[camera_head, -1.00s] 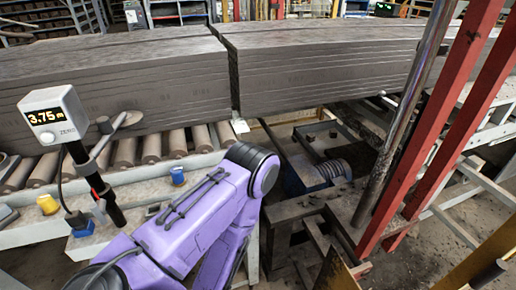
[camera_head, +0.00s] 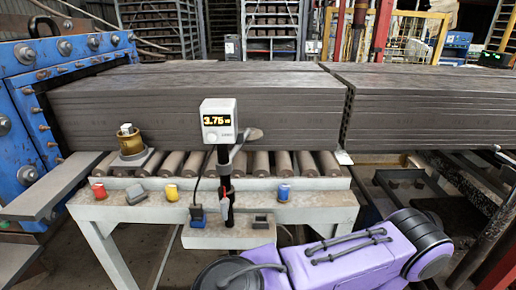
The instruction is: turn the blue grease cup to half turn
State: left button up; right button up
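The blue grease cup (camera_head: 284,191) stands upright on the light grey frame beam in front of the rollers, right of the display post. A yellow cup (camera_head: 172,192), a dark grey cup (camera_head: 136,194) and a red cup (camera_head: 99,190) stand along the same beam to the left. The blue cup's turn mark is too small to read. A purple arm link of mine crosses the lower right, in front of and below the beam. Neither of my grippers is in view.
A display box (camera_head: 219,121) reading about 3.76 stands on a black post (camera_head: 226,185) beside the blue cup. A small grey shelf (camera_head: 230,235) juts out below, with a blue-based plug (camera_head: 197,216). Blue machinery (camera_head: 72,85) stands left.

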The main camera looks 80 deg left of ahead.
aim_at(283, 195)
jog(key=k, duration=0.5)
jog(key=u, duration=1.55)
jog(key=i, duration=0.45)
jog(key=z, duration=0.1)
